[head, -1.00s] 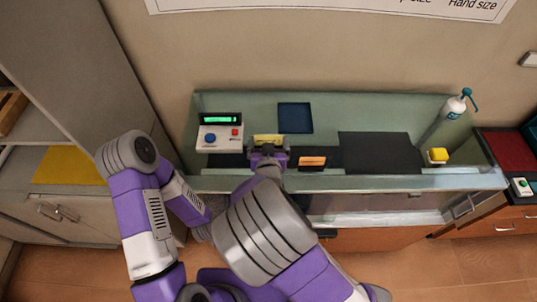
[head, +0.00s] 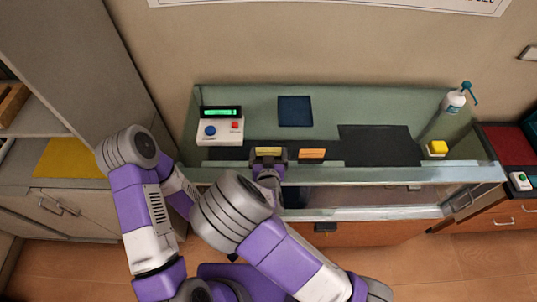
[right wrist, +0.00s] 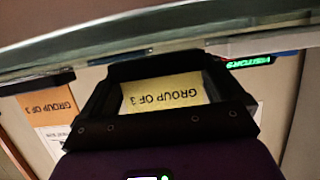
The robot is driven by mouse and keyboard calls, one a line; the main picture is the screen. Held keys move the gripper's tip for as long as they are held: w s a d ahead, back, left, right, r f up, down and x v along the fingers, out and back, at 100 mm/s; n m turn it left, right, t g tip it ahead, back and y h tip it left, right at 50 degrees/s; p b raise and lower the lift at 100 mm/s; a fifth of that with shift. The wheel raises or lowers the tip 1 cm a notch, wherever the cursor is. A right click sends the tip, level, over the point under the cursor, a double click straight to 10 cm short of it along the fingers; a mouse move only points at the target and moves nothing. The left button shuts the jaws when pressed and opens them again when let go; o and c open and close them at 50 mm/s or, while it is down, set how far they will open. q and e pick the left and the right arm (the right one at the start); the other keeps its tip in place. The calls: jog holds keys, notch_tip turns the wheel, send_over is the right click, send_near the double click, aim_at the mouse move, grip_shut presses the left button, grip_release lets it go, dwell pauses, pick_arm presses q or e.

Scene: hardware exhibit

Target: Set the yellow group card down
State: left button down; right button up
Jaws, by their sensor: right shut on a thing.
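The yellow group card (head: 268,151) is in the jaws of my right gripper (head: 269,156), at the front of the glass-topped counter (head: 375,178). In the right wrist view the card (right wrist: 163,92) shows between the dark fingers (right wrist: 160,103), with "GROUP OF 3" reading upside down. I cannot tell whether its lower edge touches the counter. An orange card (head: 312,154) stands just to the right of the gripper, apart from it. My left arm comes in from the left, but its gripper does not show.
A dark blue square (head: 294,111) and a dark mat (head: 380,146) lie behind and right. A yellow-topped block (head: 437,149) and pump bottle (head: 455,103) stand at the right.

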jog(key=shift+f, duration=0.2)
jog(key=shift+f, duration=0.15)
jog(key=o, duration=0.7)
jog(key=shift+c, duration=0.2)
